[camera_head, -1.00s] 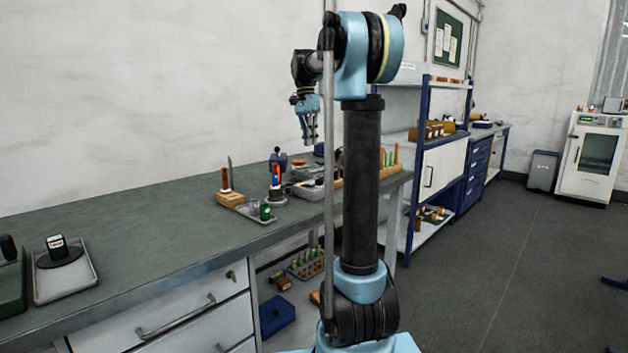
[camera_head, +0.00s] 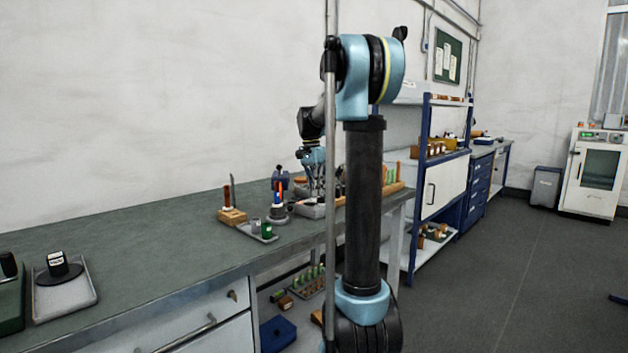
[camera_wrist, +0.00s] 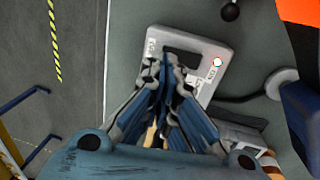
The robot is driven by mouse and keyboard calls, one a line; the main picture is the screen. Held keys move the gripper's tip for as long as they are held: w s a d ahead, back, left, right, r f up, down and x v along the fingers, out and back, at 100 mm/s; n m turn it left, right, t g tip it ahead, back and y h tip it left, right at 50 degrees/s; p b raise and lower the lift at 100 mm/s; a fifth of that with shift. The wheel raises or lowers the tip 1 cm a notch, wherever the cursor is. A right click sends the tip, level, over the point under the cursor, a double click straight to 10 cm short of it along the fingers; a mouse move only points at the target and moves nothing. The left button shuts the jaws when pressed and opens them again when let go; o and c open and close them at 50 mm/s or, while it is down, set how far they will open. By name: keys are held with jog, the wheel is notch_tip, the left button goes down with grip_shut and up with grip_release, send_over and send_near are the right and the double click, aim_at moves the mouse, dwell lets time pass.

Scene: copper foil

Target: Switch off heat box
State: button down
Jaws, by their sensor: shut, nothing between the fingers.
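A pale grey box with a dark window (camera_wrist: 184,66), which seems to be the heat box, lies on the bench under my gripper in the wrist view. A round whitish button or lamp (camera_wrist: 217,62) with a reddish edge sits on its right side, with small lettering next to it. My gripper (camera_wrist: 170,62) is shut and empty, its fingertips over the box's near-left part, left of the round button. I cannot tell whether the tips touch the box. In the head view my gripper (camera_head: 317,192) is low over the far part of the bench, and the box is hard to make out there.
The green bench top (camera_head: 150,235) is mostly clear. A wooden block with an upright tool (camera_head: 231,216) and a small tray with a green jar (camera_head: 266,230) stand left of my gripper. In the wrist view a dark cable (camera_wrist: 245,98) runs right of the box.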

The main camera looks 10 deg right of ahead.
aim_at(317, 206)
jog(key=shift+s+d+f, duration=0.1)
jog(key=shift+s+f, duration=0.05)
jog(key=shift+f, duration=1.05)
jog(key=shift+s+d+f+t+y, duration=0.1)
jog(key=shift+s+f+t+y, duration=0.1)
jog(key=shift+f+t+y, duration=0.1)
jog(key=shift+w, duration=0.2)
jog(key=shift+w+a+r, duration=0.3)
jog(key=shift+w+a, duration=0.15)
notch_tip(317, 206, up, 14)
jog(key=s+d, duration=0.1)
jog(key=shift+s, duration=0.25)
